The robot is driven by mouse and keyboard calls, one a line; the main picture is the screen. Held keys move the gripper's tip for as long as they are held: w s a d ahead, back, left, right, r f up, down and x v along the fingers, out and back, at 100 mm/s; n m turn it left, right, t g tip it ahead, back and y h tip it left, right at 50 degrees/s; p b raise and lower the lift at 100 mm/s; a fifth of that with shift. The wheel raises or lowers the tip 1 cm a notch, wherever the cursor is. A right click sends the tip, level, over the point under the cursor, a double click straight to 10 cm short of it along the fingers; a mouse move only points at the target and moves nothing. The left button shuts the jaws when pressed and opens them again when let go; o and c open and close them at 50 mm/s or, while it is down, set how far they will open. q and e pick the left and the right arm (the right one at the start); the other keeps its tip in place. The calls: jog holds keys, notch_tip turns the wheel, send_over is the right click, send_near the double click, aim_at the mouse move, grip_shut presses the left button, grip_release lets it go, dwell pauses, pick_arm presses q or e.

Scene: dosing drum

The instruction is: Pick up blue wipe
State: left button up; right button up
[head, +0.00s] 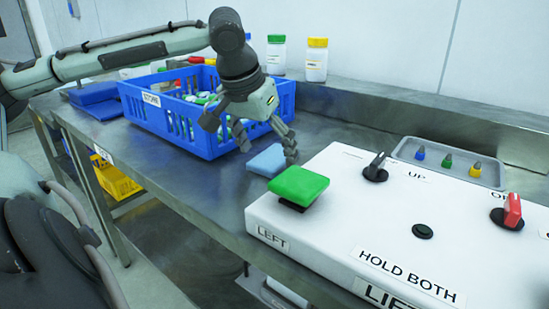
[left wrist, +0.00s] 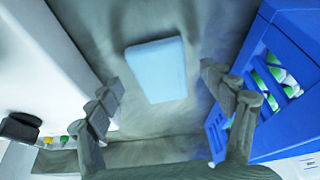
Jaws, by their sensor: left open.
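The blue wipe (head: 267,161) is a light blue flat pad lying on the steel table between the blue crate and the white control box. In the left wrist view the wipe (left wrist: 156,69) lies beyond and between the two fingers, touching neither as far as I can see. My left gripper (head: 266,148) is open and empty above the wipe, fingers pointing down; it also shows in the left wrist view (left wrist: 163,88). My right gripper is not in view.
A blue crate (head: 170,137) with bottles stands left of the wipe. The white control box (head: 350,215) with a green button (head: 299,184) stands close on its right. A grey tray (head: 406,150) and capped jars (head: 316,62) are behind. Bare table (head: 215,187) lies in front.

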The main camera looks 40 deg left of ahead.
pick_arm(q)
jog(key=shift+w+f, duration=0.2)
jog(key=shift+f, duration=0.35)
jog(key=shift+c, duration=1)
jog(key=c, duration=0.7)
jog(key=shift+c, duration=0.3)
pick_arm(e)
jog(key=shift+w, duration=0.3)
